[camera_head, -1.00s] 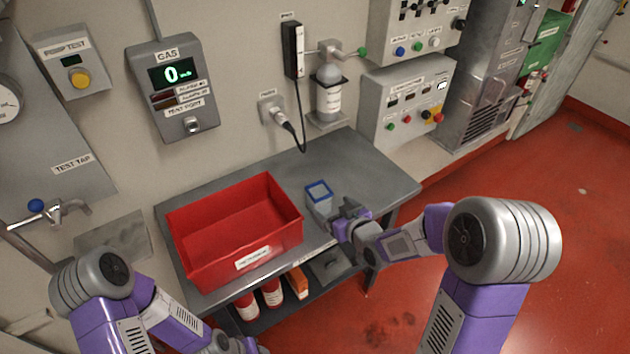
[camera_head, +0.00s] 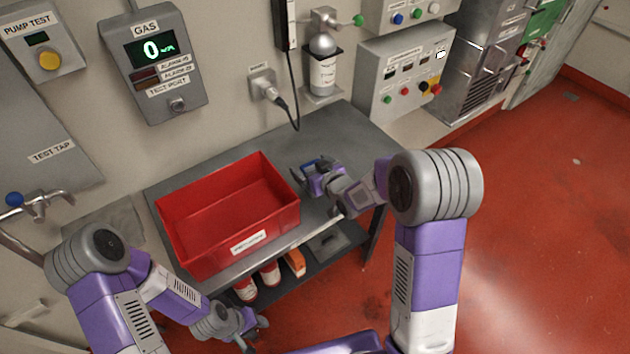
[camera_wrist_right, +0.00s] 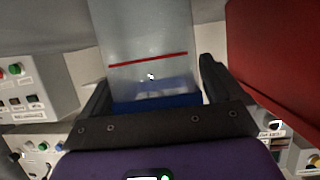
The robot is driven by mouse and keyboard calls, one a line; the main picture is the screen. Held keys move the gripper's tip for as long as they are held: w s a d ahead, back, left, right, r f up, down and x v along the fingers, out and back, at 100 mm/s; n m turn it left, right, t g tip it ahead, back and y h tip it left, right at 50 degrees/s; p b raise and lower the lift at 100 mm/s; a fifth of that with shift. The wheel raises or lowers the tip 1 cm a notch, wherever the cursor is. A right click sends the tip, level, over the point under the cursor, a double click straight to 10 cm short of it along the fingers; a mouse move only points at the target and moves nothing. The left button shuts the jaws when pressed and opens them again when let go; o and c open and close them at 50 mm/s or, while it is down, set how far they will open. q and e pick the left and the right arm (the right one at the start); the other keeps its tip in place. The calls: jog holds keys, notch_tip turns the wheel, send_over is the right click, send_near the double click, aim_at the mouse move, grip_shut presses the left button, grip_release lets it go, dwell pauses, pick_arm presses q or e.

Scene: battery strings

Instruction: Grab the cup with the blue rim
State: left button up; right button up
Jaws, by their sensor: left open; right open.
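The cup with the blue rim (camera_wrist_right: 146,50) is see-through grey with a red line around it. In the right wrist view it appears upside down, between the two dark fingers of my right gripper (camera_wrist_right: 155,78). The fingers are open, one on each side of the cup; I cannot tell whether either touches it. In the head view my right gripper (camera_head: 311,178) is at the cup on the grey table and hides most of it; only a bit of blue rim shows. My left gripper (camera_head: 249,328) is open and empty, low in front of the table.
A red bin (camera_head: 243,243) stands on the grey table (camera_head: 345,125) just left of my right gripper. The table's back right is clear. Wall panels and a hanging cable are behind.

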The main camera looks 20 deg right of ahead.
jog(key=c, duration=1)
jog(key=shift+c, duration=0.2)
